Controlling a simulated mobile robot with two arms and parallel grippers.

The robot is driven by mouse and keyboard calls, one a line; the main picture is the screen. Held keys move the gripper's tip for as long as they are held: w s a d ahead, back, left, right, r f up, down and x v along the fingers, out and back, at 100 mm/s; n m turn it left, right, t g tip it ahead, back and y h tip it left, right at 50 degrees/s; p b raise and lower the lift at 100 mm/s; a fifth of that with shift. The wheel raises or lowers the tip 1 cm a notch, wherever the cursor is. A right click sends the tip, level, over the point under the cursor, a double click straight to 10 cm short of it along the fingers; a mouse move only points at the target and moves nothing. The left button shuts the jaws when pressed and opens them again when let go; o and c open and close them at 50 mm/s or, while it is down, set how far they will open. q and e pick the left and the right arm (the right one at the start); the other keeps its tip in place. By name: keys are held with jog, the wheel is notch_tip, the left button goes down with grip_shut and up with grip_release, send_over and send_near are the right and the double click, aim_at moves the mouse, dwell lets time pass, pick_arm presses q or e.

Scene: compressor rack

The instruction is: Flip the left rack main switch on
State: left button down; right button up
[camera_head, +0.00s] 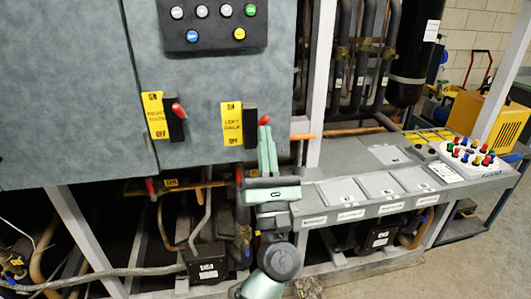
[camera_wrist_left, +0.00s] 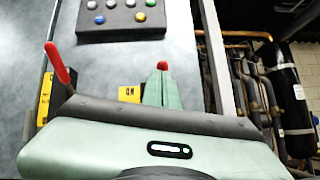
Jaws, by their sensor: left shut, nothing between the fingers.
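The left rack switch is a black box (camera_head: 250,118) with a red handle (camera_head: 264,120), beside a yellow "LEFT RACK" label (camera_head: 231,124) marked ON at top and OFF at bottom. The red tip shows level with the box's upper half; the rest of the handle is hidden behind my fingers. My left gripper (camera_head: 265,133) is shut and empty, its fingers pointing up just in front of and below the red tip. In the left wrist view the red tip (camera_wrist_left: 162,66) shows just above the fingertips (camera_wrist_left: 161,80). Whether they touch is unclear. My right gripper is out of view.
A "RIGHT RACK" switch with a red handle (camera_head: 179,110) sits to the left on the same cabinet door. A black button panel (camera_head: 215,24) is above. Pipes and a lower red-handled valve (camera_head: 151,188) are below; a grey ledge (camera_head: 370,185) extends right.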

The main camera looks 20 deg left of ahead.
pick_arm(q)
jog(key=shift+w+a+r, duration=0.1)
jog(key=shift+a+r, duration=0.05)
jog(key=shift+r, duration=1.25)
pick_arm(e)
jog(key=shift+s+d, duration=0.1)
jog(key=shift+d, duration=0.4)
pick_arm(q)
jog(key=f+b, duration=0.1)
jog(key=s+d+f, duration=0.1)
jog(key=f+b, duration=0.1)
jog(key=f, duration=0.1)
jog(key=shift+s+d+b, duration=0.15)
jog(key=shift+s+b, duration=0.15)
jog(key=shift+s, duration=0.1)
jog(key=shift+b+v, duration=0.9)
jog(key=shift+v, duration=1.35)
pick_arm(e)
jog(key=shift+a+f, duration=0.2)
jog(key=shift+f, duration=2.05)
pick_arm(q)
jog(key=shift+s, duration=0.15)
